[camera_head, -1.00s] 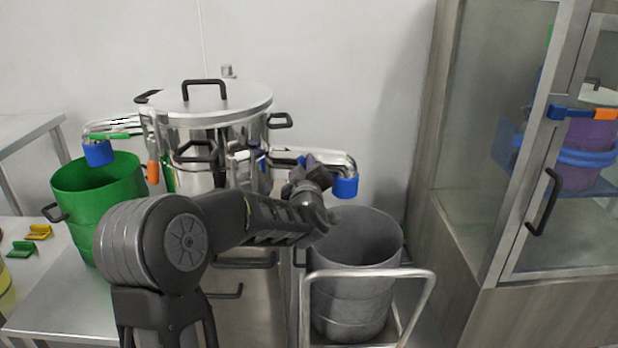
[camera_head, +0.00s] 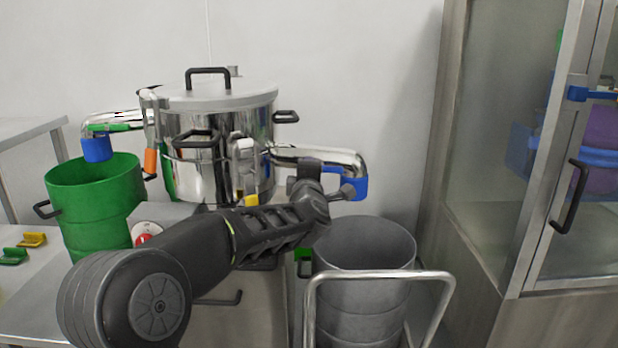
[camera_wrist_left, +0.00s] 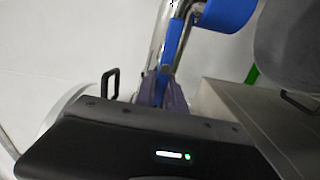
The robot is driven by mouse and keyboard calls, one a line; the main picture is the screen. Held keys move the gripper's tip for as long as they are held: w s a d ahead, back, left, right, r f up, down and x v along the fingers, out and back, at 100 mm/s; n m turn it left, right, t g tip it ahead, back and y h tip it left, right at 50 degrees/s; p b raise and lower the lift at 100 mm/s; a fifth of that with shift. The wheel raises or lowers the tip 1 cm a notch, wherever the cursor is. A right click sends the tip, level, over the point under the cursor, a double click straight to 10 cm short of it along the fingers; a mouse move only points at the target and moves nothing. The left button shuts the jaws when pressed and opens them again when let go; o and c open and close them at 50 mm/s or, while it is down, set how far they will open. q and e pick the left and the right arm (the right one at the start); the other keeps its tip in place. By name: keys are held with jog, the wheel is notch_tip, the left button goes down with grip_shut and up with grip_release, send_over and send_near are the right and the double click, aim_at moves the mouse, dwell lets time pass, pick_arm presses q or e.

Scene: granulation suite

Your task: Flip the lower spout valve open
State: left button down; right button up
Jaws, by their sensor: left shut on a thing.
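A steel vessel (camera_head: 222,120) has a spout on each side. The right spout (camera_head: 318,153) sits lower than the left one and ends in a blue collar (camera_head: 362,187); the spout also shows in the left wrist view (camera_wrist_left: 160,38). My left gripper (camera_wrist_left: 163,95) is at this spout, shut on its blue valve lever (camera_wrist_left: 172,48), which in the left wrist view lies close along the steel pipe. The left spout (camera_head: 125,117) has a green lever (camera_head: 115,127). My right gripper is not in view.
A grey bin (camera_head: 365,245) stands below the right spout, in a cart with a steel rail (camera_head: 380,276). A green bucket (camera_head: 95,205) is under the left spout. A glass-fronted cabinet (camera_head: 505,150) stands at right. Yellow (camera_head: 33,239) and green clips lie at left.

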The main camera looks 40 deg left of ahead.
pick_arm(q)
jog(key=shift+f+n, duration=0.2)
jog(key=shift+n, duration=0.2)
jog(key=c, duration=1.4)
grip_release()
jog(key=p+v, duration=0.1)
jog(key=v, duration=0.7)
